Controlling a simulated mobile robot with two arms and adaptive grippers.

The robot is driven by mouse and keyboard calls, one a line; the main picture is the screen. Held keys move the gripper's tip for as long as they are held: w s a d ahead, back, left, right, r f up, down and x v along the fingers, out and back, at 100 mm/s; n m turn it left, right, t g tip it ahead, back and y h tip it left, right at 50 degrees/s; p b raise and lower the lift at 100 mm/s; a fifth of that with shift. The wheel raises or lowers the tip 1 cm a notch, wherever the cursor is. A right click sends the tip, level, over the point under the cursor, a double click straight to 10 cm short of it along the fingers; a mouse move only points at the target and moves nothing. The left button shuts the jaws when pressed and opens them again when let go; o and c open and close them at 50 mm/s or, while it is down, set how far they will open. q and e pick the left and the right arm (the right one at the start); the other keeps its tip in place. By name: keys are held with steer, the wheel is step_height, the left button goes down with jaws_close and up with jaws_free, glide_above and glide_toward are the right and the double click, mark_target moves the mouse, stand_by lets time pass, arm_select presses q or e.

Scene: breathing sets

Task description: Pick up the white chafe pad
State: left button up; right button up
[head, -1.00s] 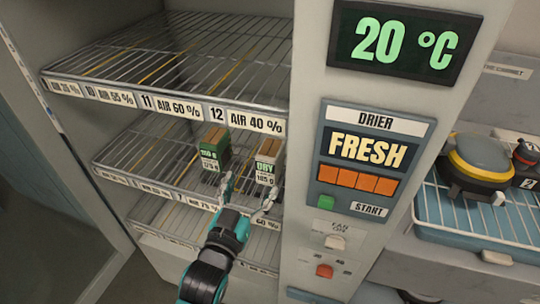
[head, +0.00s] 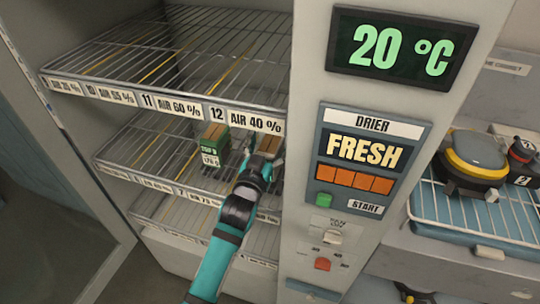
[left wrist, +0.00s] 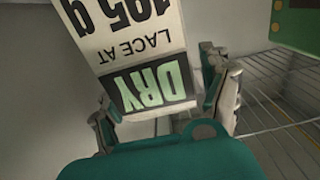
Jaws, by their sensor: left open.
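I cannot make out a white chafe pad in either view. My left gripper (head: 256,153) is open at the middle shelf of the cabinet, in front of a small brown-topped box (head: 270,143). In the left wrist view the box's white label (left wrist: 135,40) with a dark DRY band shows upside down. The open fingers of the left gripper (left wrist: 165,112) stand on either side of the label's lower end; whether they touch it I cannot tell. In the head view the gripper hides most of the box's front. My right gripper is not in view.
A green box (head: 214,145) stands left on the same wire shelf (head: 150,150). The upper shelf (head: 180,50) is empty and overhangs it. The drier panel (head: 370,155) is at the right. Beyond it, a yellow-black device (head: 475,155) sits over a blue tray (head: 480,215).

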arm_select(q)
steer(key=c, duration=1.5)
steer(key=shift+c, duration=0.7)
steer(key=shift+r, duration=0.15)
